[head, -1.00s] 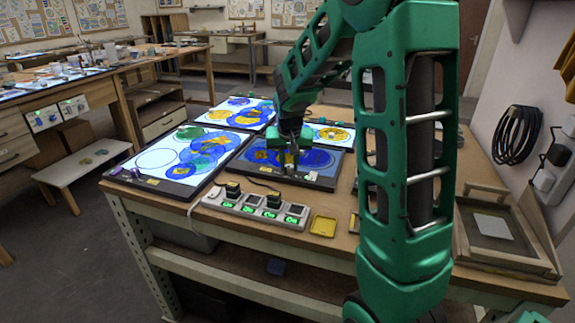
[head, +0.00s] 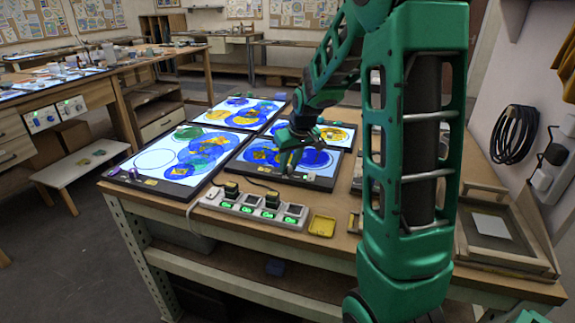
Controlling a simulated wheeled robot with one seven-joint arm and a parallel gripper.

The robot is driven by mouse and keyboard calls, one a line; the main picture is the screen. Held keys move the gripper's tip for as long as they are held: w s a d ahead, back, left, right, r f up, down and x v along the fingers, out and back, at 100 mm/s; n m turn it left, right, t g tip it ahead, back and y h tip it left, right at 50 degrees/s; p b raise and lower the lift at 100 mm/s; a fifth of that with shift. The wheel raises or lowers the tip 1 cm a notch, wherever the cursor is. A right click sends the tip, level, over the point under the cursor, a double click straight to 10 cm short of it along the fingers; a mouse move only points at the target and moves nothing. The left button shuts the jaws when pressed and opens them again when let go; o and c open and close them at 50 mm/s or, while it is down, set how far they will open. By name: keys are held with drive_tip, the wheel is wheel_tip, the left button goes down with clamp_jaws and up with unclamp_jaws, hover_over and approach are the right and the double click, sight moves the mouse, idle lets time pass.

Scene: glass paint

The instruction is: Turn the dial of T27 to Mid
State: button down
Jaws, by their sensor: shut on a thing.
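Several lit panels with blue and yellow glass-paint circles lie on the workbench. My gripper (head: 287,166) is low over the front edge of the middle dark-framed panel (head: 318,183), its fingers pointing down. It is shut on a small dial there, which the fingers mostly hide. The dial's setting and the panel labels are too small to read, so I cannot tell which panel is T27. The left panel (head: 140,158) has a small purple knob (head: 114,171) at its front left corner and a yellow tag on its front edge.
A power strip (head: 252,207) with green-lit switches and black plugs lies at the bench's front. A wooden frame (head: 497,235) lies at the right. My arm hides part of the bench's right side.

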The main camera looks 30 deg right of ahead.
drive_tip(key=shift+w+r, duration=0.2)
drive_tip(key=shift+w, duration=0.05)
drive_tip(key=c, duration=1.5)
unclamp_jaws()
drive_tip(key=shift+s+f, duration=0.1)
drive_tip(key=shift+s, duration=0.1)
drive_tip(key=v, duration=1)
drive_tip(key=shift+s+r, duration=0.1)
drive_tip(key=shift+r, duration=0.2)
drive_tip(key=s+a+f+m+g, duration=0.1)
drive_tip(key=s+f, duration=0.1)
drive_tip(key=s, duration=0.8)
drive_tip(key=s+a+f+m+g, duration=0.2)
drive_tip(key=s, duration=0.9)
drive_tip(key=s+a+f+m+g, duration=0.1)
drive_tip(key=s+f+m, duration=0.1)
drive_tip(key=s, duration=0.8)
drive_tip(key=shift+s+a+y, duration=0.2)
drive_tip(key=shift+s+y, duration=0.1)
